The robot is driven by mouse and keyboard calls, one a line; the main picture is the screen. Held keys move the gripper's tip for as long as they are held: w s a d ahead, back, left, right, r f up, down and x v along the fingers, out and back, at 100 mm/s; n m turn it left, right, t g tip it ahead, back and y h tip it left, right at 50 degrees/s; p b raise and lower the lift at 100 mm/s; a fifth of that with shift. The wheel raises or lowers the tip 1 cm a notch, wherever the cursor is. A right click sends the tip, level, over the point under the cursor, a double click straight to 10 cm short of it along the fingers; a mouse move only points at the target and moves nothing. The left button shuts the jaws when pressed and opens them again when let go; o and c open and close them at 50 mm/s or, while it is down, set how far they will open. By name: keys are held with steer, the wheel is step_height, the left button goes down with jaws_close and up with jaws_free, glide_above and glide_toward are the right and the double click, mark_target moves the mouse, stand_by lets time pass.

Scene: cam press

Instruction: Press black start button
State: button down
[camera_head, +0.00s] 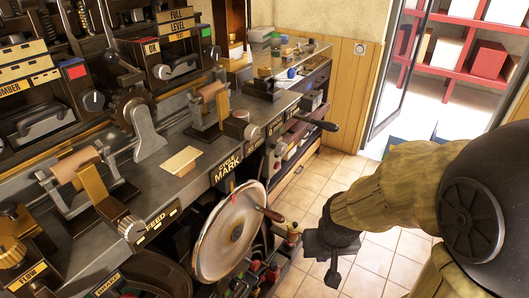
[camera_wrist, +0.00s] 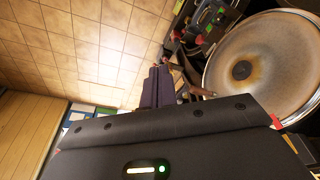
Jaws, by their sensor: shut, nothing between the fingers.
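My gripper (camera_head: 332,277) hangs below my arm over the tiled floor, to the right of the machine's big wheel and apart from it. In the wrist view its dark fingers (camera_wrist: 158,86) are together and hold nothing. The machine (camera_head: 150,150) fills the left of the head view, with dark panels, knobs, rollers and brass labels. I cannot make out which part is a black start button; no label reading "start" is legible. A round metal wheel (camera_head: 228,235) with a wooden handle is on the machine's front, and the same wheel is large at right in the wrist view (camera_wrist: 270,60).
A dark-knobbed lever (camera_head: 318,123) juts from the bench front towards the aisle. A workbench (camera_head: 310,60) with small items runs to the back wall. A glass door (camera_head: 400,70) stands open before red shelves (camera_head: 455,45). The tiled floor (camera_head: 320,190) is clear.

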stand_by(0.3)
steer(key=w+d+f+m+t+y, duration=0.1)
steer(key=w+m+t, duration=0.5)
steer(key=w+m, duration=0.8)
steer(key=w+d+f+m+t+y+p, duration=0.1)
steer(key=w+d+f+m+t, duration=0.2)
steer(key=w+m, duration=1.1)
steer(key=w+f+t, duration=0.1)
steer(key=w+t, duration=0.1)
steer(key=w, duration=0.6)
steer(key=shift+w+t+y, duration=0.15)
steer(key=shift+t+y, duration=0.25)
steer(key=w+a, duration=0.5)
steer(key=a, duration=0.2)
steer(key=shift+b, duration=0.35)
